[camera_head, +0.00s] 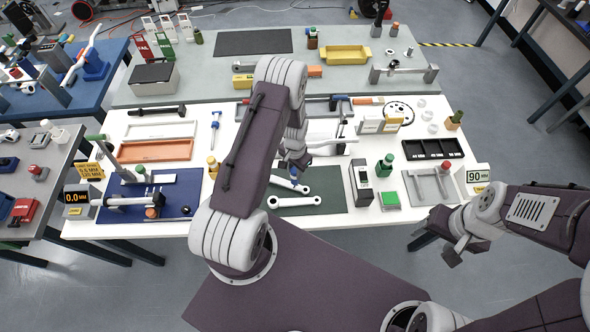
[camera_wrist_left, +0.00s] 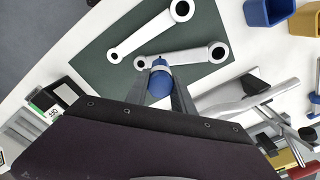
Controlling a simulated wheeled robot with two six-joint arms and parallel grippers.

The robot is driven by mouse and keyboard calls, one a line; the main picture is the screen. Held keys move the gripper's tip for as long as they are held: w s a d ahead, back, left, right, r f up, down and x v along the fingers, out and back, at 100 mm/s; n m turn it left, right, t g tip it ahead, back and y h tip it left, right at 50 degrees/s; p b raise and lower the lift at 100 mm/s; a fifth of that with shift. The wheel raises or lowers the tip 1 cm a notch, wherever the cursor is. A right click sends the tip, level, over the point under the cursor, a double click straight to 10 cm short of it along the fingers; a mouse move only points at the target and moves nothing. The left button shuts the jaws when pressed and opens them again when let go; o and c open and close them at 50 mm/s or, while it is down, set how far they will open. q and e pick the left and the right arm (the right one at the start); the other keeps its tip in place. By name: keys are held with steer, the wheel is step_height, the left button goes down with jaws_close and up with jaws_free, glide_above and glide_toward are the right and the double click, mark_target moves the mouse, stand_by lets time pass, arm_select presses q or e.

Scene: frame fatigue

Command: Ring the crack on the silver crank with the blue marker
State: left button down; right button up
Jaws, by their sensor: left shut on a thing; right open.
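Two silver cranks lie on a dark green mat (camera_head: 328,199). The nearer crank (camera_head: 290,202) also shows in the left wrist view (camera_wrist_left: 150,32). The other crank (camera_wrist_left: 195,56) lies beside it, partly behind the marker; in the head view it is partly behind my left gripper. My left gripper (camera_head: 293,176) is shut on the blue marker (camera_wrist_left: 158,82), above the mat and over the second crank's small-holed end. The marker's tip is hidden, so contact cannot be told. No crack can be made out. My right gripper (camera_head: 455,250) is open and empty, off the table's front edge.
A blue mat with a gauge fixture (camera_head: 130,201) lies left of the green mat. A grey box device (camera_head: 361,184), a green bottle (camera_head: 385,165) and a green pad (camera_head: 390,199) stand right of it. A black tray (camera_head: 432,149) lies further right.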

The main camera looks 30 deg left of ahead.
stand_by(0.4)
arm_select(q)
steer(key=shift+f+b, duration=0.45)
stand_by(0.5)
steer(key=shift+s+f, duration=0.1)
stand_by(1.0)
step_height(320, 180, up, 7)
steer(key=p, duration=0.5)
stand_by(0.3)
stand_by(0.3)
